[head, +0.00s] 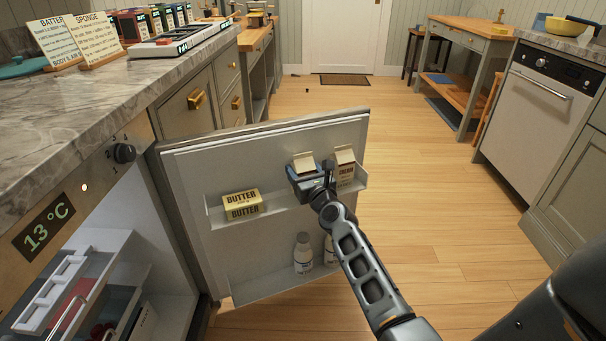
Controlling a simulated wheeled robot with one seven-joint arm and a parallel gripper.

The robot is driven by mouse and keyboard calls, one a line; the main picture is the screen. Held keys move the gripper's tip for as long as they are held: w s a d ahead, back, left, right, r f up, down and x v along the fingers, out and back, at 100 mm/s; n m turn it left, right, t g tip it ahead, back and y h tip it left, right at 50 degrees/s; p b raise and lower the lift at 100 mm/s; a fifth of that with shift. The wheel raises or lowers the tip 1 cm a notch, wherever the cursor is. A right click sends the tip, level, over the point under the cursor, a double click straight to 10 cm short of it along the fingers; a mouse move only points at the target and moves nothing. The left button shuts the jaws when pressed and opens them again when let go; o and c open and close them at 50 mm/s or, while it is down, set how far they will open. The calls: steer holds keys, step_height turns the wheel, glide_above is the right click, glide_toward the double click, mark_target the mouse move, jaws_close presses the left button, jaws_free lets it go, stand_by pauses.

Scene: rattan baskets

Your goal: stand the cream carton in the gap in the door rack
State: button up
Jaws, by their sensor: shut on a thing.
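My gripper (307,176) is at the upper rack of the open fridge door and is shut on a pale carton (302,161). Only the carton's top shows above the jaws; its label and lower part are hidden. It is between the butter packs (242,204) on the left and a second pale carton (345,158) on the right, whose small dark print seems to read "CREAM". The door rack (280,208) has a clear stretch right of the butter. I cannot tell whether the held carton touches the rack floor.
White bottles (303,253) stand in the lower door rack. The open fridge (110,270) is at left, under a marble counter (150,75) with recipe cards and a scale-like device. Wooden floor (430,220) is clear to the right, up to the dishwasher (536,105).

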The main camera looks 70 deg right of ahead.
steer(key=shift+f, duration=0.1)
steer(key=o, duration=1.3)
steer(key=shift+c, duration=0.2)
